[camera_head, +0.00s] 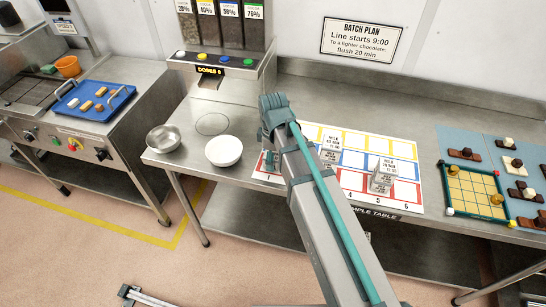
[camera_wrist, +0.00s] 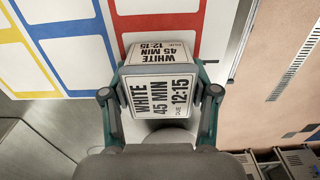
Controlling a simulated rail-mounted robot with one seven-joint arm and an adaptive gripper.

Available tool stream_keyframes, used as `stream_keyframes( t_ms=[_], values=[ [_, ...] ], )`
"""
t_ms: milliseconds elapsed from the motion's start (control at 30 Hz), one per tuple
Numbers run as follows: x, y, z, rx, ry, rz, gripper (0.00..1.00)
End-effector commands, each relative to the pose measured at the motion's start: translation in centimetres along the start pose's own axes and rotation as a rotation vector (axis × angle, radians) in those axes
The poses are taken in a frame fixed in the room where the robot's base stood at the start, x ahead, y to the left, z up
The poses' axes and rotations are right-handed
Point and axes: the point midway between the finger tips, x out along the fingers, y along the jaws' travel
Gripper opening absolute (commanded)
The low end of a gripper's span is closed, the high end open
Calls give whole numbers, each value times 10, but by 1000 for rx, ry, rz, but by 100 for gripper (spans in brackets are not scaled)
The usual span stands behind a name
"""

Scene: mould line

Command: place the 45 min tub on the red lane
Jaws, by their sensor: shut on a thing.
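My gripper (camera_wrist: 160,92) is shut on a white tub (camera_wrist: 163,104) labelled WHITE 45 MIN, due 12:15, with a finger on each side. In the wrist view the tub overlaps the end of the red lane (camera_wrist: 195,22); I cannot tell whether it touches the mat. In the head view my gripper (camera_head: 273,145) is at the left end of the lane mat, and my arm hides most of the tub. The red lane (camera_head: 349,180) is the front row, near number 1 here, with blue and yellow rows behind.
Two milk tubs stand on the mat: one (camera_head: 330,149) near its middle, one (camera_head: 382,181) to the right. A white bowl (camera_head: 224,151) and a metal bowl (camera_head: 163,138) sit to the left. A chocolate game board (camera_head: 474,190) lies at right.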

Motion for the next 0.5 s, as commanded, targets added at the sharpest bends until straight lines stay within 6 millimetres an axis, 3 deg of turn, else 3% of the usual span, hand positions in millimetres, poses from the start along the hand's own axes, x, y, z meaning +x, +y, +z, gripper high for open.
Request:
stream_keyframes(
  t_ms=[233,267,400,500],
  values=[
    [4,0,0,0,0,-1,15],
    [3,0,0,0,0,0,65],
    [3,0,0,0,0,-1,85],
    [3,0,0,0,0,-1,85]
  ],
)
